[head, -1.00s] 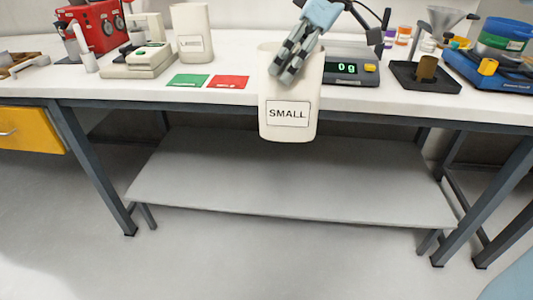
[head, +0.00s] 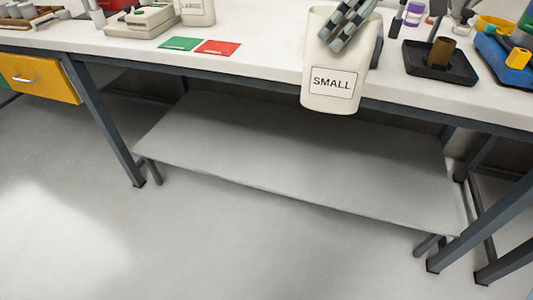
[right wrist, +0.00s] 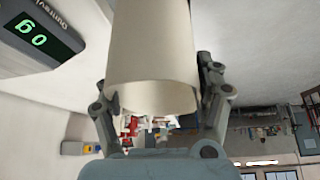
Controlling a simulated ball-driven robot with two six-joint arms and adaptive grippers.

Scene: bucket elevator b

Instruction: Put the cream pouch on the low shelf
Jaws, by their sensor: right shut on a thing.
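The cream pouch (head: 325,58), labelled SMALL, is in my right gripper (head: 347,28) at the worktop's front edge in the head view. Its lower part hangs in front of the edge, slightly tilted. In the right wrist view the pouch (right wrist: 153,50) stands between the two fingers of my right gripper (right wrist: 160,92), which are shut on it. The low shelf (head: 290,155) is a bare grey board under the table, below the pouch. My left gripper is not in view.
The white worktop (head: 270,45) holds a green card (head: 181,43), a red card (head: 218,47), another cream container (head: 197,12) and a black tray (head: 438,64). Dark table legs (head: 105,125) flank the shelf. The scale display (right wrist: 40,37) shows in the wrist view. The shelf front is open.

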